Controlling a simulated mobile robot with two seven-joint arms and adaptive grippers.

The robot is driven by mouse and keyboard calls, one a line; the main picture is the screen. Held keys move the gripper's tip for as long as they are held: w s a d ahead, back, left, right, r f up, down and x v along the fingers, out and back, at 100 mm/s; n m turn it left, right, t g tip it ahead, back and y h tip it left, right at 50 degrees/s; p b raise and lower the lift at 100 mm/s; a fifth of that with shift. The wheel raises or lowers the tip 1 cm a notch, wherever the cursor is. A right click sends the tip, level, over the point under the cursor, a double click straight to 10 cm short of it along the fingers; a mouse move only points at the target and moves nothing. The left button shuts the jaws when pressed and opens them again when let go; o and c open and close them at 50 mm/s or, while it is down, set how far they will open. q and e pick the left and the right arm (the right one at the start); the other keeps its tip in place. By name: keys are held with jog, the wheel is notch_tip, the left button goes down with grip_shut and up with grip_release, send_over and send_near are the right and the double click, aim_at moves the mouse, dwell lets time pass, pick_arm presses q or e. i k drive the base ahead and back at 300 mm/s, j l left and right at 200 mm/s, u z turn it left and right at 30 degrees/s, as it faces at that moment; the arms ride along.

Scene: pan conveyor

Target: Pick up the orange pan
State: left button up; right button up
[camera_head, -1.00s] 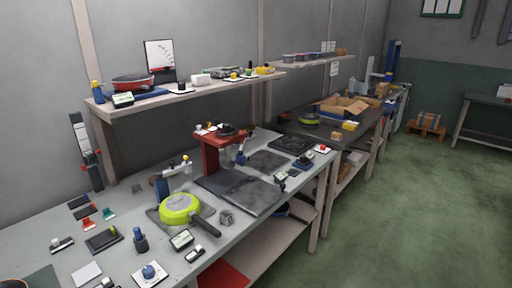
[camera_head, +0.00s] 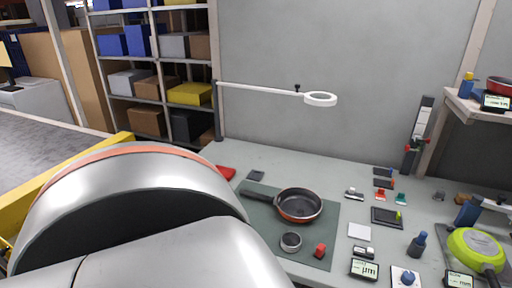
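The orange pan (camera_head: 299,206) sits upright on a dark green mat (camera_head: 328,228) on the grey workbench, right of centre in the head view. Its inside is dark and its rim and outer wall are orange. Its dark handle (camera_head: 259,190) points left. A large silver part of my arm fills the lower left of the view, apart from the pan in the picture. Neither of my grippers shows.
A grey ring (camera_head: 291,241) and a small red object (camera_head: 320,250) lie near the pan on the mat. A green pan (camera_head: 476,247) and several small gauges stand to the right. Shelves with boxes stand behind left.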

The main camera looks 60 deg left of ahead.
aim_at(297, 204)
jog(key=u, duration=1.6)
